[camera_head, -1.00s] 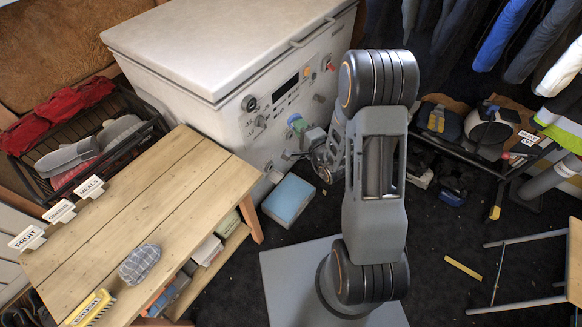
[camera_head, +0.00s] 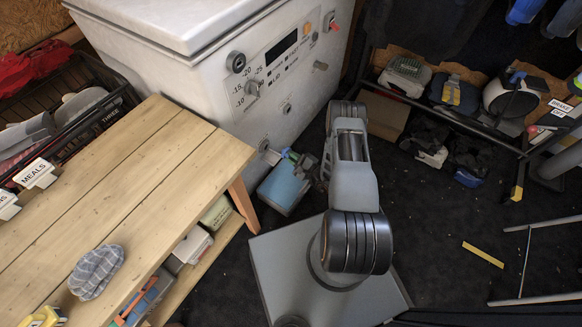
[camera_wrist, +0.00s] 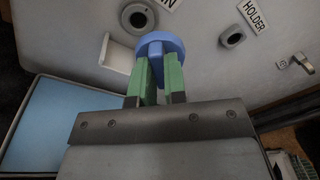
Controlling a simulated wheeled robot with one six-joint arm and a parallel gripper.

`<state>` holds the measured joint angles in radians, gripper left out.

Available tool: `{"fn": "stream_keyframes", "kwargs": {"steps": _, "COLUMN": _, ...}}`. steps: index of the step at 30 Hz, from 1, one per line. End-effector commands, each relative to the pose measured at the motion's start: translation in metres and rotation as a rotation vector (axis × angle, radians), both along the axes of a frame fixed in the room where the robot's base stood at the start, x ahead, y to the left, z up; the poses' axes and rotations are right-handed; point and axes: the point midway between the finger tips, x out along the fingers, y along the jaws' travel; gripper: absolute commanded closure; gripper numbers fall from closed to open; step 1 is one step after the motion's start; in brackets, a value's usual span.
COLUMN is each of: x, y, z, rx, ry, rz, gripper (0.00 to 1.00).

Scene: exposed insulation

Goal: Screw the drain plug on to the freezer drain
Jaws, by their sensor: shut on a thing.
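The white freezer (camera_head: 285,80) stands at the back with its front panel facing me. In the wrist view my gripper (camera_wrist: 158,70), with green fingers, is shut on the round blue drain plug (camera_wrist: 160,43). The plug is close to the freezer front. The grey drain ring (camera_wrist: 137,18), under a label partly cut off and ending in "N", shows just above and left of the plug. The plug covers part of its surroundings; I cannot tell whether they touch. A second grey ring, the holder (camera_wrist: 232,33), is empty at right. In the head view my gripper (camera_head: 290,157) is low and small.
A light-blue-topped box (camera_head: 283,187) stands on the floor under the gripper; it fills the left of the wrist view. A wooden bench (camera_head: 120,190) is at left. A metal tap (camera_wrist: 300,63) projects right of the holder.

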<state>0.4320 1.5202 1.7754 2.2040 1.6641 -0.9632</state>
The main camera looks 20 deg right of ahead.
Motion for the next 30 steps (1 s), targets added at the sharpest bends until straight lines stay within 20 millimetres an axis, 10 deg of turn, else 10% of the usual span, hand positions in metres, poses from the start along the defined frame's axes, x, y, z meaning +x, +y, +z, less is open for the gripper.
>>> {"fn": "stream_keyframes", "kwargs": {"steps": 3, "x": -0.001, "y": 0.004, "z": -0.029, "rx": 0.122, "ry": 0.072, "rz": 0.079, "gripper": 1.0}}
{"fn": "stream_keyframes", "kwargs": {"steps": 30, "x": 0.009, "y": 0.014, "z": -0.026, "rx": 0.265, "ry": 0.17, "rz": 0.13, "gripper": 1.0}}
